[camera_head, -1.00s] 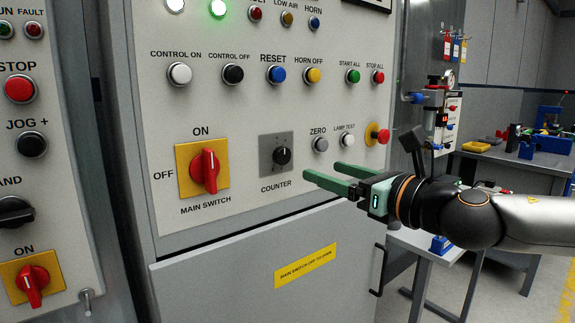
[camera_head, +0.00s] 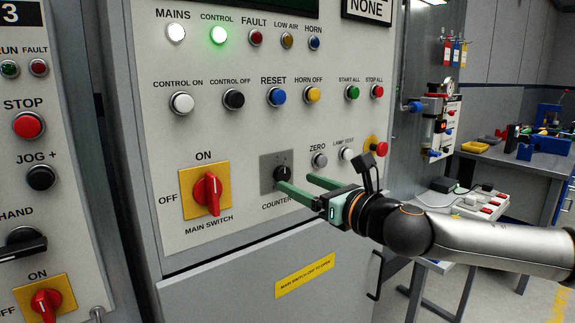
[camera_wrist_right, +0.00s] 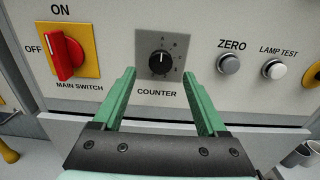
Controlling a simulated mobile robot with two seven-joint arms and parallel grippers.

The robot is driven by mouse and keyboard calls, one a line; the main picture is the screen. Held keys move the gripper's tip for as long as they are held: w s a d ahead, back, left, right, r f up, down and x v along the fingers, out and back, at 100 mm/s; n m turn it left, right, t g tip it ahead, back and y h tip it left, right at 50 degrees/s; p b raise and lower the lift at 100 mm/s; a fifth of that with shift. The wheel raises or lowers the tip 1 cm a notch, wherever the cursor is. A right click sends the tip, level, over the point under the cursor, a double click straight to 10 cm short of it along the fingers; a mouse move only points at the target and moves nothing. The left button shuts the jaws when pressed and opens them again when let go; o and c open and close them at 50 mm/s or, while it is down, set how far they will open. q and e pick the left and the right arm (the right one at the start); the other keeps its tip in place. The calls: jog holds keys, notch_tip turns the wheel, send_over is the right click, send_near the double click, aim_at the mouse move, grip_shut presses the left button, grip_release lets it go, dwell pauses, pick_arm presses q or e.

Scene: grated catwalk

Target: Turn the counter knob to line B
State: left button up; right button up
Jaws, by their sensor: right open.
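The counter knob (camera_head: 282,173) is a small black dial on a grey square plate (camera_head: 268,164), above the word COUNTER on the light panel. In the head view one finger overlaps the plate's lower right; in the wrist view the fingertips (camera_wrist_right: 160,78) appear apart from the knob. My left gripper is not in view.
A red main switch (camera_head: 207,193) on a yellow plate is left of the knob. The ZERO button (camera_head: 319,160) and LAMP TEST button (camera_head: 346,154) are to the right. A door handle (camera_head: 376,275) sticks out below. A workbench (camera_head: 500,157) stands at the far right.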

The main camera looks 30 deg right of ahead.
aim_at(285, 177)
jog(key=shift+w+d+r+p, duration=0.25)
jog(key=shift+w+p, duration=0.15)
jog(key=shift+p, duration=0.2)
jog(key=shift+w+p, duration=0.5)
jog(key=shift+p, duration=0.15)
jog(key=shift+w+a+p, duration=0.25)
jog(key=shift+p, duration=0.1)
jog(key=shift+w+a+f, duration=0.1)
jog(key=shift+w, duration=0.25)
jog(key=shift+w+p, duration=0.45)
jog(key=shift+w, duration=0.2)
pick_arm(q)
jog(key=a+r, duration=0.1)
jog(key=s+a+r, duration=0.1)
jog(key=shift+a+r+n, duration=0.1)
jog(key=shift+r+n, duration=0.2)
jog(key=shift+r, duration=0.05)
pick_arm(e)
jog(key=shift+w+a+f, duration=0.1)
jog(key=shift+w+f, duration=0.1)
jog(key=shift+w, duration=0.2)
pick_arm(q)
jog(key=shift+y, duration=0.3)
pick_arm(e)
jog(key=shift+c, duration=0.2)
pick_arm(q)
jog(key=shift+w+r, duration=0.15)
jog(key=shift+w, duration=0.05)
pick_arm(e)
grip_shut()
